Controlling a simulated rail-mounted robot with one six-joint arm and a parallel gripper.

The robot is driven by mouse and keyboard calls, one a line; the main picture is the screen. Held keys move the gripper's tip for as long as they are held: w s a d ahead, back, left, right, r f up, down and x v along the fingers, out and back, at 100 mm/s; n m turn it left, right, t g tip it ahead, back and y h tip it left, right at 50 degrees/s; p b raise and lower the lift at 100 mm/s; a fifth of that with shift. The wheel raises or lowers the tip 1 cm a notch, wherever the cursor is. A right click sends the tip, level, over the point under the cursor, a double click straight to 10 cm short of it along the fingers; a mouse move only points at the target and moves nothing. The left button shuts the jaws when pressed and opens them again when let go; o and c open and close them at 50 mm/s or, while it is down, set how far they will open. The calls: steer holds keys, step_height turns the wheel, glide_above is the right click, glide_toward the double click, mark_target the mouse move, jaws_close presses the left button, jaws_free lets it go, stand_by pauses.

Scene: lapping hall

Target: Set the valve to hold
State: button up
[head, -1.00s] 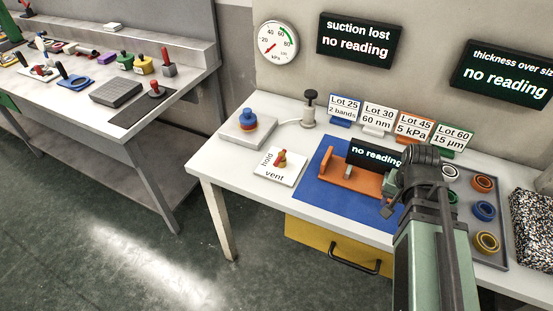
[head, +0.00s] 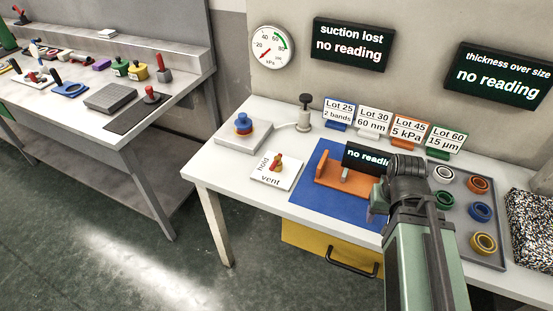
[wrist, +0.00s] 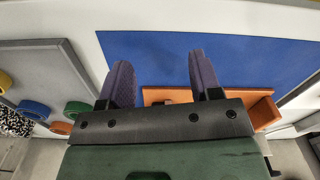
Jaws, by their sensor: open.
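The handle's exact pointing is too small to tell. My gripper (wrist: 160,66) is open, its two dark purple fingers apart over the blue mat with nothing seen between them. In the head view my arm hides most of it; it is well to the right of the valve and apart from it.
The blue mat (head: 330,204) bears an orange fixture (head: 330,180) close to my gripper. A grey tray (head: 487,253) with several rings stands at right. A grey block with a blue knob (head: 242,123), a pressure gauge (head: 272,48) and a "suction lost" display (head: 352,45) are also in view.

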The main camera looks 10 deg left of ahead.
mark_target(276, 163)
stand_by(0.3)
